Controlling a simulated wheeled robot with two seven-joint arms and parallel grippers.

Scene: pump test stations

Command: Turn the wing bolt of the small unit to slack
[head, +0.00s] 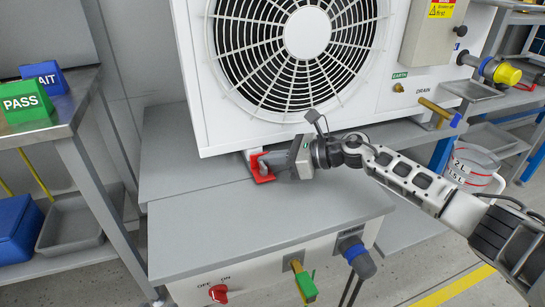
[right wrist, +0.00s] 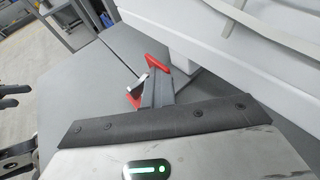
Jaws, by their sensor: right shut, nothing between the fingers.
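My right gripper (head: 280,164) reaches in from the right, its fingers shut and empty. Its tips are at a red bracket-like part (head: 262,167) by the foot of the white fan unit (head: 213,112). In the right wrist view the grey fingers (right wrist: 157,92) point at the red part (right wrist: 157,63); I cannot tell whether they touch it. I cannot make out a wing bolt there. A lower grey-topped box (head: 230,235) stands in front, with a red OFF/ON knob (head: 218,293) and a green-handled valve (head: 306,285).
A metal table (head: 70,105) with a green PASS block (head: 25,103) and a blue WAIT block (head: 45,78) stands at left. A blue bin (head: 18,228) and grey tray (head: 70,225) are below. The fan unit's wall rises close behind my right gripper. The box top is clear.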

